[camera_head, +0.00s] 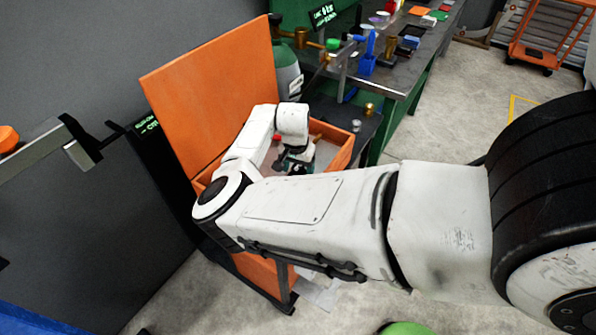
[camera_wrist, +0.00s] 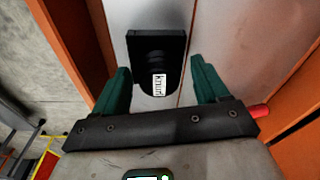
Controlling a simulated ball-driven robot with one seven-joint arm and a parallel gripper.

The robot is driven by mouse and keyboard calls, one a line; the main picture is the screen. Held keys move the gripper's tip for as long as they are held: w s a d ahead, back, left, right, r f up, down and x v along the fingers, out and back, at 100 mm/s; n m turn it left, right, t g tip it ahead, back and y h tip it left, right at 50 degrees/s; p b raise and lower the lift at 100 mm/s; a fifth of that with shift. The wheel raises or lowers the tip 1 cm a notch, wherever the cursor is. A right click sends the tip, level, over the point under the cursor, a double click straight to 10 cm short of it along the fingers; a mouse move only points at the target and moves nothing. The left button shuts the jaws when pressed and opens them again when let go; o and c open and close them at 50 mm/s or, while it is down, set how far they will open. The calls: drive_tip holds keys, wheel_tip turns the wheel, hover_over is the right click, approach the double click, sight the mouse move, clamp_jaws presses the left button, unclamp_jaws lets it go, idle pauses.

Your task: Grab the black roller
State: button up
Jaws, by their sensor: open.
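A black block-like piece (camera_wrist: 155,44) with a rounded lower end and a white label that seems to read "Knurl" lies on the pale floor of an orange box in the wrist view. It is the only thing there that fits the black roller. My gripper (camera_wrist: 160,64) is open, its two green fingers on the left and right of the piece with visible gaps. I cannot tell the height of the fingertips above it. In the head view my gripper (camera_head: 297,162) is inside the orange box, and the black piece is hidden.
The orange box (camera_head: 341,161) has its lid (camera_head: 212,92) raised at the back left. A red item (camera_head: 277,138) lies inside; a red handle-like end (camera_wrist: 259,110) shows right of my gripper. A workbench (camera_head: 411,71) with several tools stands behind. Open floor lies to the right.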

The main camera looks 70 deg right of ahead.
drive_tip(key=shift+c, duration=0.2)
clamp_jaws()
idle(0.5)
